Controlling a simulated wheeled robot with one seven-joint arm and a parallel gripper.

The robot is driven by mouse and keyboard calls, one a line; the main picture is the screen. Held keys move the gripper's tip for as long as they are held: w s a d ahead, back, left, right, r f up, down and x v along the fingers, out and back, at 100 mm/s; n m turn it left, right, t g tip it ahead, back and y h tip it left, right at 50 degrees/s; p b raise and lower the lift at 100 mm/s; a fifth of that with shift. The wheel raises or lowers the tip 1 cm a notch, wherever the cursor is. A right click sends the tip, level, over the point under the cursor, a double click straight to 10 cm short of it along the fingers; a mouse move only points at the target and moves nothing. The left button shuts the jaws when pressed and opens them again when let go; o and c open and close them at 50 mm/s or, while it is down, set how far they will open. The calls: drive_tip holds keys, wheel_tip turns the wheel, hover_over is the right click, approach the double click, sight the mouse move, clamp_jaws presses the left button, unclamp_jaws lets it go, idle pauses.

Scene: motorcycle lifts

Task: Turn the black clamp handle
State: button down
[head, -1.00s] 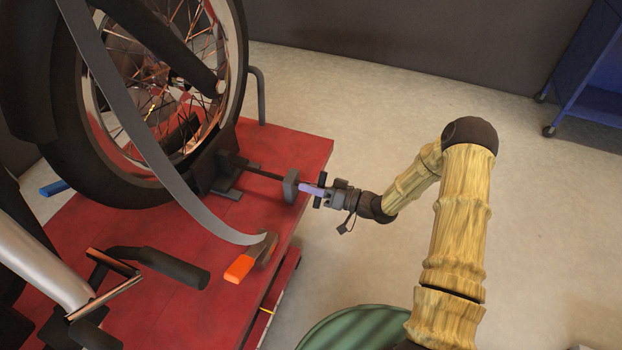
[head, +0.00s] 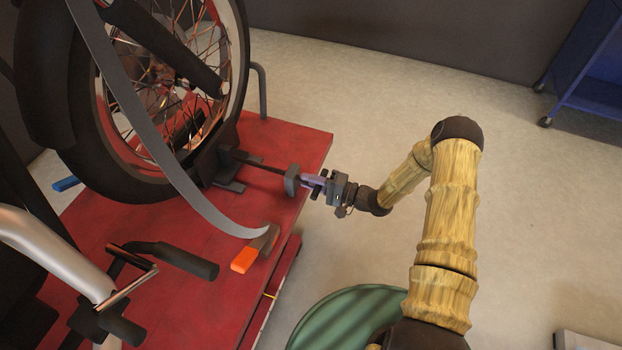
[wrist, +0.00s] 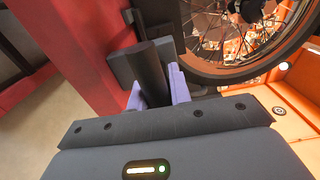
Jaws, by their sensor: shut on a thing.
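The black clamp handle (wrist: 150,72) is a dark bar between the two pale purple fingers of my gripper (wrist: 156,88) in the wrist view. My gripper (head: 313,184) is shut on the handle at the right edge of the red lift in the head view, with the arm reaching in from the right. A grey clamp block (head: 292,180) sits just left of the fingers. A thin dark screw rod (head: 262,166) runs from it to the wheel clamp (head: 226,172) at the tyre. The fingers and gripper body hide part of the handle.
The red lift platform (head: 285,136) carries the motorcycle wheel (head: 108,165). An orange-handled tool (head: 245,260) lies near the platform's right edge. A green round container (head: 345,315) stands below my arm. A blue cart (head: 590,75) is at the back right. The floor between is clear.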

drive_tip(key=shift+m, duration=1)
drive_tip(key=shift+f, duration=0.1)
drive_tip(key=c, duration=1.3)
unclamp_jaws()
drive_tip(key=shift+o, duration=0.2)
drive_tip(key=shift+d, duration=0.1)
drive_tip(key=p+v, duration=0.2)
drive_tip(key=v, duration=1.5)
drive_tip(key=shift+d, duration=0.15)
